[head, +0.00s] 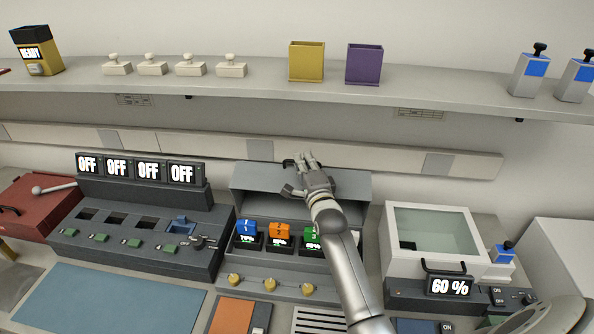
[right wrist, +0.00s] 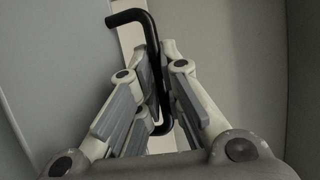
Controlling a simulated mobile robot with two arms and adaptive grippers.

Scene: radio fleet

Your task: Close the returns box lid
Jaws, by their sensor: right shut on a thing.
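A grey box (head: 262,268) stands in the middle of the bench with its lid (head: 258,178) raised at the back. It is the one box seen open, and no label naming it as the returns box can be read. Blue (head: 247,229), orange (head: 279,230) and green (head: 312,234) radios stand inside above small percent displays. My right gripper (head: 300,165) is at the lid's upper edge. In the right wrist view its fingers (right wrist: 163,90) are shut on the black lid handle (right wrist: 128,17). My forearm hides the box's right part. My left gripper is not in view.
A clear-topped white box (head: 400,262) with a "60 %" display stands to the right. A charger (head: 140,235) with several "OFF" screens stands to the left, beside a red box (head: 35,208). A shelf (head: 260,88) runs above. A blue mat (head: 110,300) lies clear in front.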

